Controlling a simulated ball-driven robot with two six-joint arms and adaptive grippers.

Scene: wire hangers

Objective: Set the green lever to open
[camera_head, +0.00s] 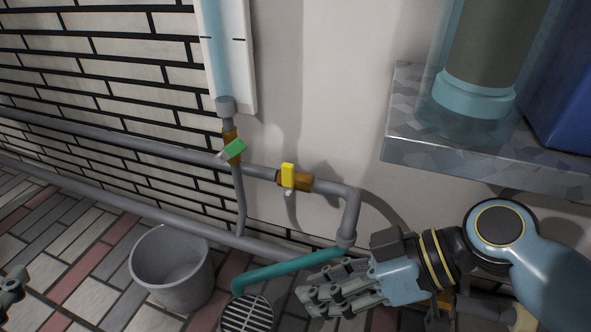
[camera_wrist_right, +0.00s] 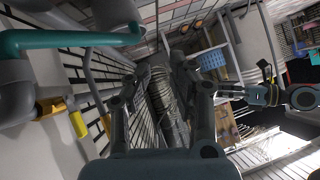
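The green lever (camera_head: 235,149) sits on a brass valve (camera_head: 230,134) in the vertical pipe under a tall gauge tube. It lies slanted across the pipe, its right end higher. I do not make it out in the right wrist view. My right gripper (camera_head: 318,297) is low and to the right of the lever, well apart from it, beside the teal pipe. In the right wrist view its fingers (camera_wrist_right: 162,95) stand apart with nothing between them. Only a small piece of my left gripper (camera_head: 10,288) shows at the left edge, so its state is unclear.
A yellow lever (camera_head: 288,175) on the horizontal pipe is between the green lever and my right gripper. A teal pipe (camera_head: 290,268) leads to a floor drain (camera_head: 246,315). A grey bucket (camera_head: 172,270) stands left. A stone shelf (camera_head: 425,150) juts out at upper right.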

